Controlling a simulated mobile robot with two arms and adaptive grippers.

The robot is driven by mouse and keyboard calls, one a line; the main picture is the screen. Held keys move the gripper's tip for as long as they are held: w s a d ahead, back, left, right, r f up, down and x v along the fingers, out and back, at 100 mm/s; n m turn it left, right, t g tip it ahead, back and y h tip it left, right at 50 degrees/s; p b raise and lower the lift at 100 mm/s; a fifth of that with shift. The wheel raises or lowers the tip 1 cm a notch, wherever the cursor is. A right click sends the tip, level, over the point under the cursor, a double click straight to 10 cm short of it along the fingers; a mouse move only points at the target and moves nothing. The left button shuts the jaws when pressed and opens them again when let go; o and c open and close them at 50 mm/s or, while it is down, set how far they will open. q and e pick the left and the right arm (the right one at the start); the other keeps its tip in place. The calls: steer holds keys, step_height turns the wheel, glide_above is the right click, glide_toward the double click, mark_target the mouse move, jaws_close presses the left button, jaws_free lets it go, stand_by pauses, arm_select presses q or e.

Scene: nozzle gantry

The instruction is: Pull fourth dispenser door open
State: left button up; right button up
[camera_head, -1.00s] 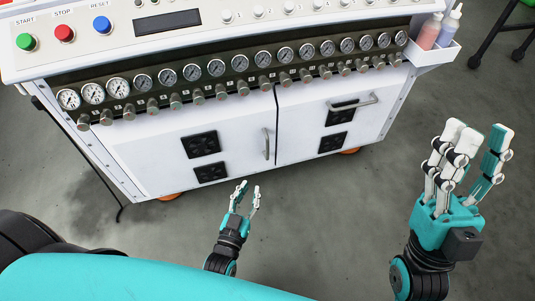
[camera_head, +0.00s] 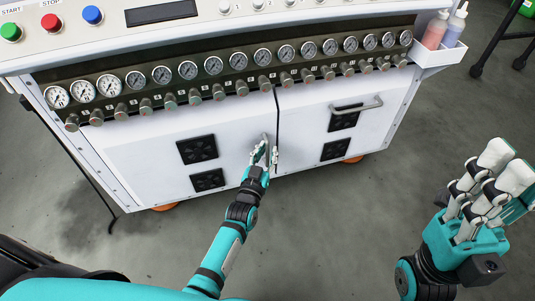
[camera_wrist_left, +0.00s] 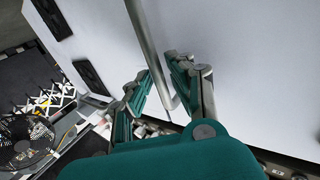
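The white cabinet has a left door (camera_head: 150,165) with a vertical bar handle (camera_head: 265,139) near the seam, and a right door (camera_head: 300,120) with a horizontal handle (camera_head: 357,106). Both doors look shut. My left gripper (camera_head: 265,156) is at the vertical handle, partly covering it. In the left wrist view the silver handle bar (camera_wrist_left: 146,40) runs between the spread fingers of the left gripper (camera_wrist_left: 160,80), with gaps showing beside it. My right gripper (camera_head: 500,180) is empty, off to the right, its fingers apart.
A row of gauges (camera_head: 213,65) with knobs lines the cabinet above the doors. A small holder with bottles (camera_head: 435,30) juts from the right side. Dark vent fans (camera_head: 197,149) sit on the doors. Floor in front is clear.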

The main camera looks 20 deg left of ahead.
arm_select(q)
steer(key=shift+w, duration=0.25)
jaws_close()
stand_by(0.3)
